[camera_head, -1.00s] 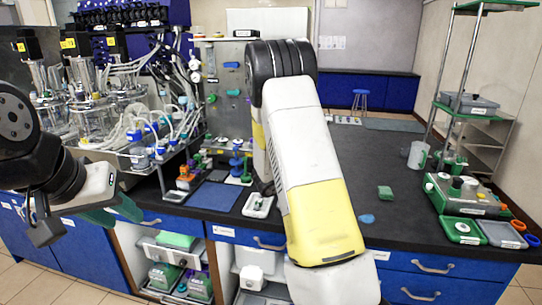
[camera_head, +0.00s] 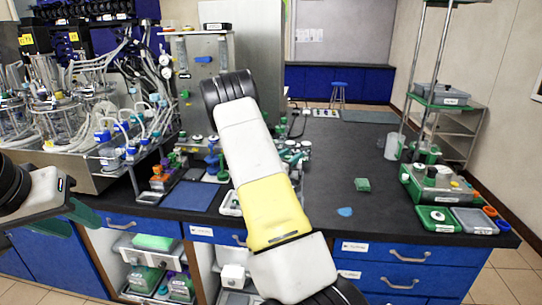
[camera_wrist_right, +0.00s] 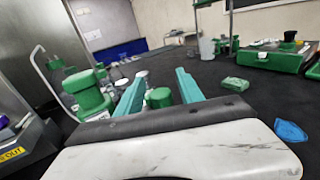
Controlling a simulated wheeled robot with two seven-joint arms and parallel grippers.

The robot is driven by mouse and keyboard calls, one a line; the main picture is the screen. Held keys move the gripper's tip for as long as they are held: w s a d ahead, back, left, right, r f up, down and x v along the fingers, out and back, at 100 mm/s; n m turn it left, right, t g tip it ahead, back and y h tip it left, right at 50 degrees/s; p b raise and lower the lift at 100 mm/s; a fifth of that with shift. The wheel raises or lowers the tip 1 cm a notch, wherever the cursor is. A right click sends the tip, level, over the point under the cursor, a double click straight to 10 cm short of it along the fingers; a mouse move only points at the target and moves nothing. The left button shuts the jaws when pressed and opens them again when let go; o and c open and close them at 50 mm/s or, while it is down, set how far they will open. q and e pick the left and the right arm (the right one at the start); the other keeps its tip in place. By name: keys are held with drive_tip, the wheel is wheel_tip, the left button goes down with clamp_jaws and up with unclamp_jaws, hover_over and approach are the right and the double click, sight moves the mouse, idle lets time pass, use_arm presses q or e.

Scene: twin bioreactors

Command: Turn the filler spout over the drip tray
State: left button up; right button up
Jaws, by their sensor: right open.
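My right gripper (camera_wrist_right: 157,84) is open in the right wrist view, its two teal fingers apart. A round green cap (camera_wrist_right: 158,97) shows between and beyond them; I cannot tell whether it touches a finger. Left of the fingers stands a green stepped body (camera_wrist_right: 88,92) with a thin white bent tube (camera_wrist_right: 40,62) beside it, perhaps the filler and its spout. In the head view my right arm hides its own gripper. A small white tray (camera_head: 229,205), possibly the drip tray, is partly hidden behind that arm. My left gripper (camera_head: 75,214) is partly visible at the left edge, its jaw state unclear.
A green block (camera_head: 362,185) and a blue flat piece (camera_head: 345,211) lie on the black bench. A green station (camera_head: 438,184) stands at the right. Glass vessels and tubing (camera_head: 65,115) crowd the left. The bench between block and back edge is mostly clear.

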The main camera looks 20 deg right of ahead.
drive_tip(key=shift+w+d, duration=0.15)
drive_tip(key=shift+d, duration=0.1)
clamp_jaws()
idle(1.4)
